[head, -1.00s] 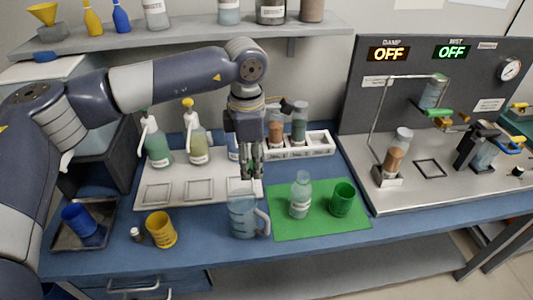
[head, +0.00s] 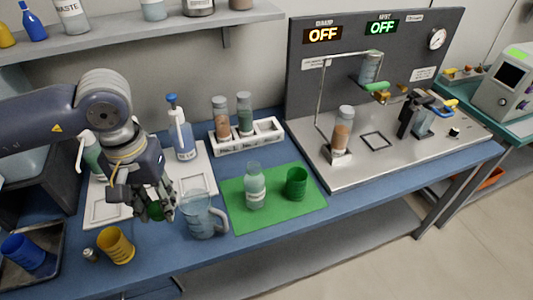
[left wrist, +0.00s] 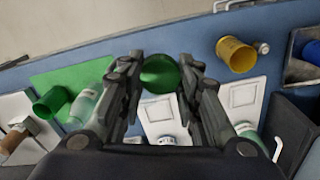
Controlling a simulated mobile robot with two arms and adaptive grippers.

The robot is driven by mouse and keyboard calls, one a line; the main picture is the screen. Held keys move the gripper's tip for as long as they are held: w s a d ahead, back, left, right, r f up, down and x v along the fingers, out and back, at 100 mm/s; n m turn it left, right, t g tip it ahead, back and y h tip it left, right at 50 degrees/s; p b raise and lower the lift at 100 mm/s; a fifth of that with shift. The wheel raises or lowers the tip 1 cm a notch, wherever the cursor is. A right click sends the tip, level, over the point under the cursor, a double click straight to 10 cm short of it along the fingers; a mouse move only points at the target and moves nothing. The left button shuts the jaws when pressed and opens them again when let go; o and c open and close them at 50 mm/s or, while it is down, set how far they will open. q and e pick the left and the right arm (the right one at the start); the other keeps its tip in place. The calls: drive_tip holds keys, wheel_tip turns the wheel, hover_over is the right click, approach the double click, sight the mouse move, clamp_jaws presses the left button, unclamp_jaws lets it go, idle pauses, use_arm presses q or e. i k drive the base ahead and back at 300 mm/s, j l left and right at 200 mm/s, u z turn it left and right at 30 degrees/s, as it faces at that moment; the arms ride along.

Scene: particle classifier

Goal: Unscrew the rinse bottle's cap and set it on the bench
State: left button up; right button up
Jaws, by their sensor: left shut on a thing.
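The rinse bottle, which I take to be the clear bottle (head: 255,188) with a pale label, stands upright on the green mat (head: 235,217). I see no separate green cap on its top. My left gripper (head: 157,211) is apart from it, left of the jug, pointing down above the front of the white tray. It is shut on a small round dark green thing, apparently the cap (left wrist: 160,73), seen between the fingers in the left wrist view. The blue bench (head: 185,262) lies below. My right gripper is not in view.
A clear jug (head: 203,218) stands just right of my left gripper. A green cup (head: 297,184) is on the mat. Bench is bare along the front edge.

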sight(254, 180)
drive_tip(key=i+l+u, duration=0.1)
drive_tip(key=i+l, duration=0.15)
drive_tip(key=i+l+u, duration=0.15)
drive_tip(key=l, duration=0.25)
drive_tip(key=i+l+u, duration=0.1)
drive_tip(key=i+l, duration=0.2)
drive_tip(key=i+l+u, duration=0.1)
drive_tip(key=l, duration=0.35)
drive_tip(key=i, duration=0.1)
